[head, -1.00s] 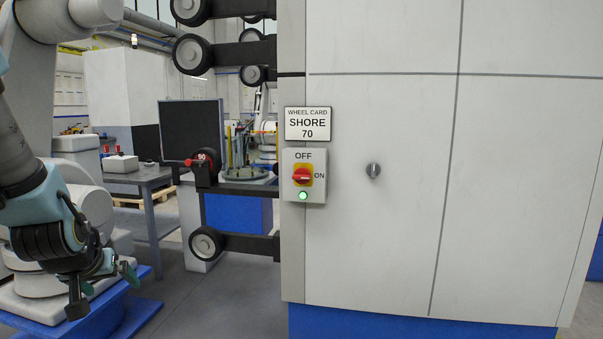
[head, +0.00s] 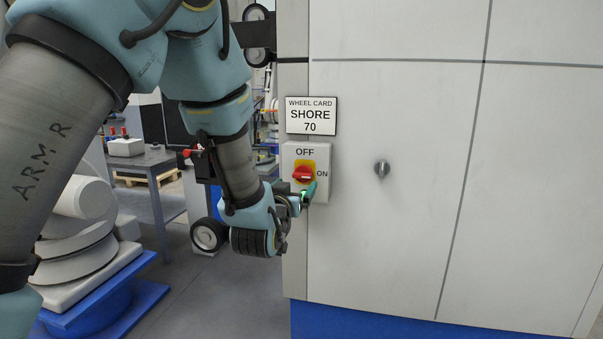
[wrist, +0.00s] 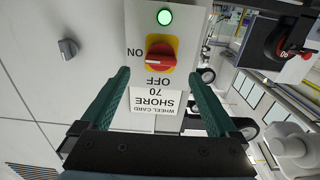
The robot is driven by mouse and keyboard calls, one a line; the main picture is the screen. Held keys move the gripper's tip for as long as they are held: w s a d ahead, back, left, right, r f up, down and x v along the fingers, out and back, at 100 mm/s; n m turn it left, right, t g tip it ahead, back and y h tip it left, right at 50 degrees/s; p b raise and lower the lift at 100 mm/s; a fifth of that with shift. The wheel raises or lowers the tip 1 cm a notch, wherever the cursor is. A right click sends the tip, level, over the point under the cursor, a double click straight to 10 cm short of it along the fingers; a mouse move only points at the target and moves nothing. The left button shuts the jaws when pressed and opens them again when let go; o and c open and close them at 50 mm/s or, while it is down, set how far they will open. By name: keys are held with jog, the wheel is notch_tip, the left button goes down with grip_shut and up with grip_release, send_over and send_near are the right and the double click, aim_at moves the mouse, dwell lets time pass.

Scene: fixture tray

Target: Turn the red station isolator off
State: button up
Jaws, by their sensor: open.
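The red isolator knob (head: 303,174) sits on a yellow plate on a light grey switch box (head: 323,193) fixed to the cabinet. OFF is printed above it and ON to its right. The knob's white mark points toward ON. In the wrist view the knob (wrist: 160,56) lies ahead, between and beyond the fingertips, and a green lamp (wrist: 164,17) is lit. My gripper (wrist: 157,73) is open and empty, its green fingers on either side of the knob in that view. In the head view my gripper (head: 309,193) is at the box's lower part and hides most of the lamp.
A sign reading WHEEL CARD SHORE 70 (head: 311,116) is just above the box. A small grey knob (head: 382,169) is on the cabinet door (head: 410,240) to the right. Black wheels on brackets (head: 208,235) stand left of the cabinet, near my arm.

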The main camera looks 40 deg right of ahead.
aim_at(301, 177)
jog(key=p+x, duration=0.2)
jog(key=x, duration=0.4)
jog(key=shift+w+d, duration=0.2)
jog(key=shift+d, duration=0.05)
jog(key=c, duration=1.4)
